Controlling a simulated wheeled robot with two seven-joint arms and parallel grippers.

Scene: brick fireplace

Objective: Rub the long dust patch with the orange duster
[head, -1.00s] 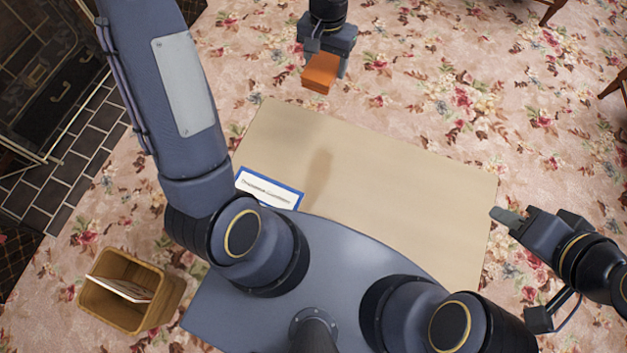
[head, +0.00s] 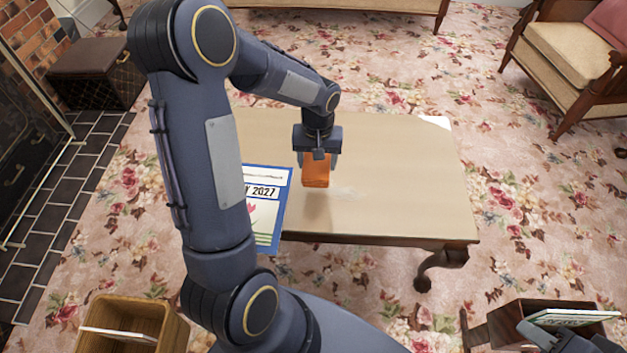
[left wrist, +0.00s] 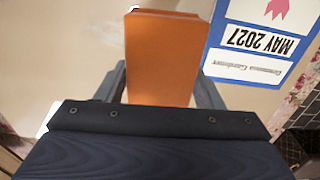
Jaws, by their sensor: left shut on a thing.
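My left gripper (head: 318,152) is shut on the orange duster (head: 316,172) and holds it at the left-middle part of the table (head: 410,150). The duster also fills the middle of the left wrist view (left wrist: 163,58), between the two fingers. I cannot tell whether it touches the tabletop. A faint whitish dust patch (head: 345,192) shows just right of the duster; the rest of it may be hidden behind the duster. My right gripper (head: 556,338) is partly in view at the bottom right, and its opening is unclear.
A blue-edged calendar (head: 268,225) lies at the table's left side, partly behind my left arm. A white item (head: 437,121) is at the far right corner. A wooden bin (head: 135,318) stands bottom left, a brown box (head: 520,318) bottom right. The tabletop right of the duster is clear.

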